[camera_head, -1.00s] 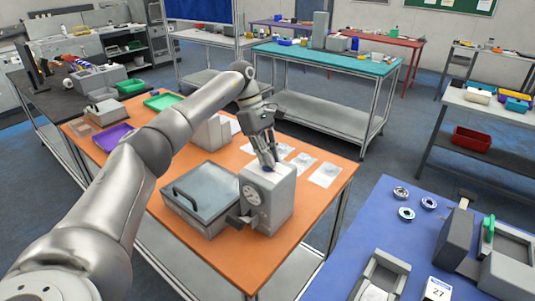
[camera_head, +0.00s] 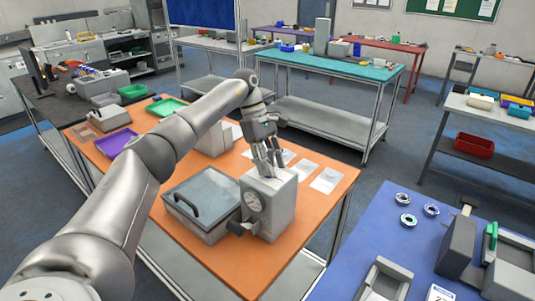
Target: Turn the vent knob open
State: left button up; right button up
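A light grey box-shaped unit (camera_head: 268,212) with a round dial (camera_head: 254,201) on its face stands near the front right of the orange table. A grey chamber (camera_head: 203,197) with a clear lid and dark handle sits against its left side. My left gripper (camera_head: 271,170) points down at the top of the unit, its fingers apart with a gap between them. I cannot make out the vent knob now; the fingers cover the spot on top. My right gripper is not in view.
White cards (camera_head: 328,179) lie right of the unit on the orange table (camera_head: 330,203). A purple tray (camera_head: 115,142) and a green tray (camera_head: 166,107) lie at the left. A blue table (camera_head: 370,225) with metal rings stands at the right.

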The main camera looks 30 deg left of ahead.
pick_arm(q)
jog(key=v, duration=1.2)
jog(key=shift+s, duration=0.1)
jog(key=shift+f, duration=0.1)
